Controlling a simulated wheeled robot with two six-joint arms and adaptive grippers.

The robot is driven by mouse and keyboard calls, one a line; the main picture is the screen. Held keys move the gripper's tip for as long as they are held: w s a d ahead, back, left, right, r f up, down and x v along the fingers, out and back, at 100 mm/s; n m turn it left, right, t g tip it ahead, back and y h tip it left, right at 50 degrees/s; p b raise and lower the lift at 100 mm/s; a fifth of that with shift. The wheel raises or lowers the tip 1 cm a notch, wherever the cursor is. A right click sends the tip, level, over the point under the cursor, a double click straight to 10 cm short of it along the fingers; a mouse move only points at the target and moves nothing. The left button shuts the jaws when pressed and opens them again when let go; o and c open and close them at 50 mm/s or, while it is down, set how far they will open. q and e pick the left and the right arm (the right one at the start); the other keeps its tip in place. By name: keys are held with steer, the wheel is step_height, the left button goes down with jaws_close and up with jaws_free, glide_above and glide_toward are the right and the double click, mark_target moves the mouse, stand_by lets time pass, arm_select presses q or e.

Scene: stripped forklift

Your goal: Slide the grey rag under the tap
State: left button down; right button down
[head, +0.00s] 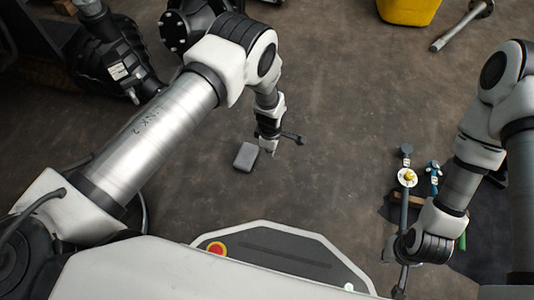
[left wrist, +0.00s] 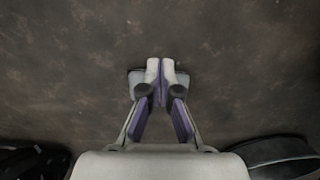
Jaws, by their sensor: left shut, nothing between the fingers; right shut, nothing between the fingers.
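The grey rag (head: 246,156) looks like a small grey block with rounded corners, lying on the brown floor near the centre. My left gripper (head: 274,151) is shut and empty, just to the right of the rag in the head view. In the left wrist view the closed fingers (left wrist: 160,78) cover most of a grey piece behind them; its edges show on both sides. I cannot tell whether they touch. My right gripper (head: 400,284) is at the lower right, small and partly hidden, with nothing seen in it. I cannot make out a tap with certainty.
A yellow-and-white round piece (head: 407,177) and a teal piece (head: 433,174) stand by a dark mat (head: 394,210) near my right arm. A yellow container (head: 408,10) and a metal shaft (head: 460,27) lie at the back right.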

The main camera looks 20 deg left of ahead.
mark_target(270, 166)
arm_select(q)
step_height(270, 166, down, 9)
steer(key=b, duration=0.4)
steer(key=shift+s+r+b, duration=0.1)
steer(key=shift+r+b, duration=0.1)
steer(key=shift+b, duration=0.1)
steer(key=a, duration=0.3)
steer(key=shift+a+r, duration=0.1)
steer(key=shift+r, duration=0.3)
steer(key=shift+a+r, duration=0.1)
steer(key=shift+a, duration=0.35)
steer(key=shift+r, duration=0.1)
